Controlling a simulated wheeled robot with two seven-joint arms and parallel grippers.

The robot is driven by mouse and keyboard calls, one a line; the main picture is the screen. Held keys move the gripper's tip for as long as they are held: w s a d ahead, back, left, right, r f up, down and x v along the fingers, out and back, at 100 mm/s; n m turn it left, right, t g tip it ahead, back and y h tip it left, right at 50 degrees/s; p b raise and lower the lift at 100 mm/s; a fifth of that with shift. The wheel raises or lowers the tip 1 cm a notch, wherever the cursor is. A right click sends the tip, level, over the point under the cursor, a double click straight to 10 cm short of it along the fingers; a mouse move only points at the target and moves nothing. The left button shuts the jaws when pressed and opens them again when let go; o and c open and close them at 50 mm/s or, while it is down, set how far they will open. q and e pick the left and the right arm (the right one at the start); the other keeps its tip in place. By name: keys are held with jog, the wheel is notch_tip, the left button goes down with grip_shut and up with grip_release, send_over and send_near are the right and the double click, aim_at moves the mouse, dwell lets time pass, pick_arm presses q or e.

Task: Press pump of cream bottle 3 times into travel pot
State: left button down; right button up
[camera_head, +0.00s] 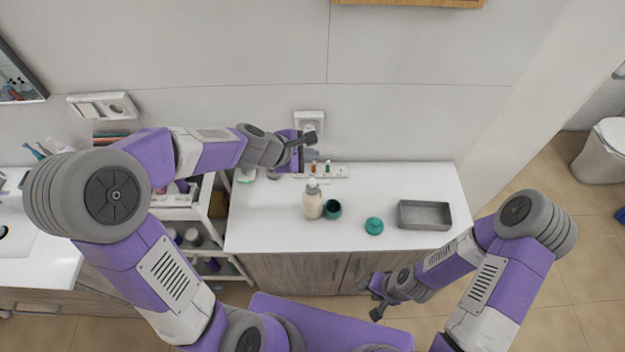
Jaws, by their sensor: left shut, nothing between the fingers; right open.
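The cream bottle (313,204), cream-coloured with a pump on top, stands upright on the white counter. The teal travel pot (333,209) stands open right beside it, to its right. A teal lid (374,226) lies apart from them, further right. My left gripper (311,139) is shut and empty, above the back of the counter and higher in the picture than the bottle's pump, apart from it. My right gripper (375,300) is open and empty, low in front of the counter's front edge. The pot's inside is too small to make out.
A grey tray (424,228) sits at the counter's right. A small rack (325,171) with little bottles stands at the back, near my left gripper. A white cart (205,215) with shelves stands left of the counter (265,232). The counter's front left is clear.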

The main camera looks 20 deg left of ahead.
aim_at(310, 183)
pick_arm(q)
jog(key=shift+f+b, duration=4)
jog(key=shift+f, duration=0.3)
jog(key=shift+f+b, duration=0.4)
jog(key=shift+b, duration=0.05)
jog(key=shift+f+b, duration=0.8)
jog(key=shift+f, duration=0.05)
jog(key=shift+r, duration=0.1)
jog(key=shift+r+p, duration=1.2)
notch_tip(310, 183, up, 5)
jog(key=p, duration=0.5)
jog(key=shift+r, duration=0.1)
